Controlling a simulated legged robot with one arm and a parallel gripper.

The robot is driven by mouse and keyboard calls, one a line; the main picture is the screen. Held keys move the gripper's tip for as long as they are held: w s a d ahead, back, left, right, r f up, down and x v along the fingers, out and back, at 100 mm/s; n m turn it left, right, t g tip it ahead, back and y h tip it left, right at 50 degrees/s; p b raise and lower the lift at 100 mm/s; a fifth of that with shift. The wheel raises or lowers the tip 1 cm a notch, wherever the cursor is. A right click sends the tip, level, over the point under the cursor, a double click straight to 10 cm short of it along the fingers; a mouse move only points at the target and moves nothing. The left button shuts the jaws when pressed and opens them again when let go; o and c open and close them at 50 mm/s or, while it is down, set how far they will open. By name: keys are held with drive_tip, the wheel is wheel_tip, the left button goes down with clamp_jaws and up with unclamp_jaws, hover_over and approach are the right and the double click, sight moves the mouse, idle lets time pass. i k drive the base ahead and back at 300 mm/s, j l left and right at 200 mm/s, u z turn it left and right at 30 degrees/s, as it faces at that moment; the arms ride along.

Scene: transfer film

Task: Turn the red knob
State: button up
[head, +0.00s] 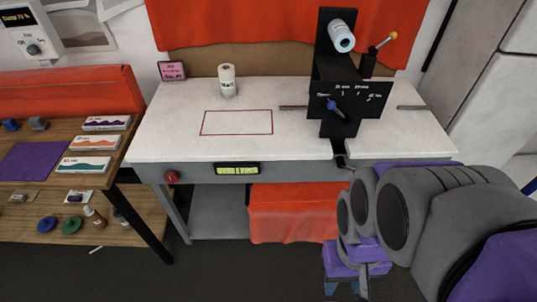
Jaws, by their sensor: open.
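The red knob (172,177) is a small round knob on the grey front face of the white-topped table (300,155), near its left end. Nothing covers it. My gripper (345,287) hangs low at the bottom of the head view, right of centre, below my grey and purple arm. It is open, with nothing seen between its fingers. It is well to the right of the red knob, lower in the picture and apart from it.
A lit display (237,169) sits right of the knob on the same front face. A black machine (345,85) with a blue-tipped lever stands on the table. A wooden shelf (60,132) with small boxes is at left. An orange cloth (290,212) hangs below the table.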

sight(172, 177)
drive_tip(key=u, duration=1.3)
